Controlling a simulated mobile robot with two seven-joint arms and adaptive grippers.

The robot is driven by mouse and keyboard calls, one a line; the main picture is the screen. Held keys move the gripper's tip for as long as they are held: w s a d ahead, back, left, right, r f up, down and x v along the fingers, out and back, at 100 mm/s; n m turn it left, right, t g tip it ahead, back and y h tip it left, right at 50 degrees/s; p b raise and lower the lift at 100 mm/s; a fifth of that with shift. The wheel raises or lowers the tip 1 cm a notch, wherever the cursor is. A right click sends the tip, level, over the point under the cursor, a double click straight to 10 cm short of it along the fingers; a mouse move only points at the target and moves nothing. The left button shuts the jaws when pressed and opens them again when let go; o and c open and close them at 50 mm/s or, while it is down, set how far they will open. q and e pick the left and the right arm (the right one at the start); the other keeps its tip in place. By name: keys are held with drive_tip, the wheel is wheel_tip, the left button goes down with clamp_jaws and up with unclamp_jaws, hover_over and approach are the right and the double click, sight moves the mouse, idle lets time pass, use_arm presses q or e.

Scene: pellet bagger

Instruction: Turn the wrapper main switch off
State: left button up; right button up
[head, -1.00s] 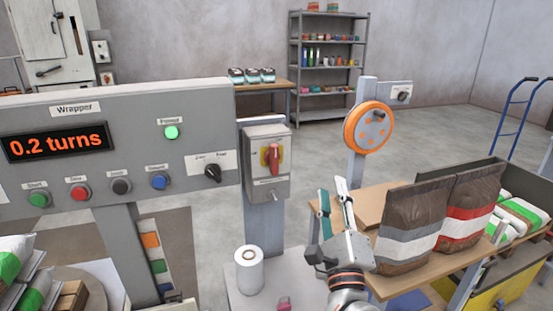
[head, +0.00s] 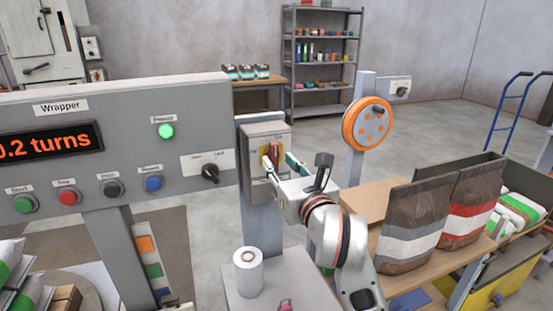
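The wrapper main switch is a grey box (head: 251,135) on a post, right of the Wrapper panel. Its red handle (head: 274,149) sits on a yellow plate and stands upright. My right gripper (head: 278,161) is at the front of the switch, with one finger to the left of the handle and the other to its right. A gap shows between the fingers, so it looks open. Contact with the handle cannot be made out. My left gripper is not in view.
The Wrapper panel (head: 90,160) has a lit green lamp and several buttons and a knob. A white roll (head: 249,272) stands on a low surface below the switch. An orange wheel (head: 368,124) and brown bags (head: 412,225) are at right.

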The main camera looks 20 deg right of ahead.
sight(275, 158)
drive_tip(key=shift+w, duration=1.5)
clamp_jaws()
